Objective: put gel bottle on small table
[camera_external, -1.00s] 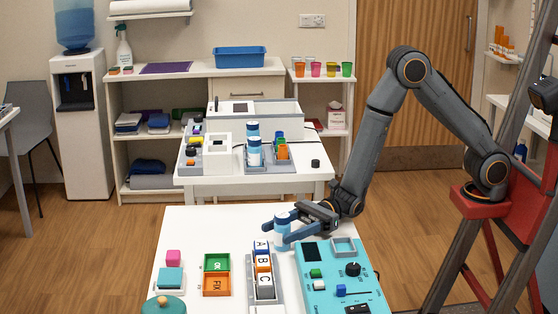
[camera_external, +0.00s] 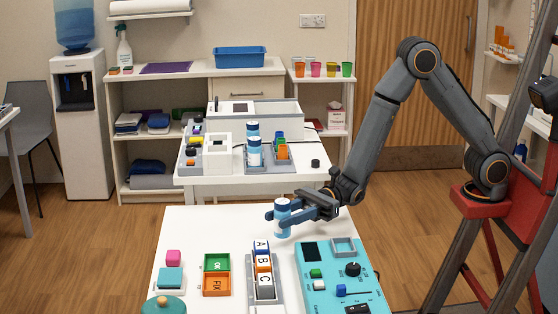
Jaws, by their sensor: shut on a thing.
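My gripper (camera_external: 274,212) is shut on a small bottle (camera_external: 283,222), blue and white with a blue-grey cap, which looks like the gel bottle. The bottle is upright above the far part of the near white table (camera_external: 205,222). It appears clear of the tabletop, though the gap is hard to judge. Behind it stands another white table (camera_external: 225,181) with two similar blue and white bottles (camera_external: 254,152) on it. I cannot tell which table is the small one.
The far table carries a white box (camera_external: 217,158) and a black knob (camera_external: 315,163).

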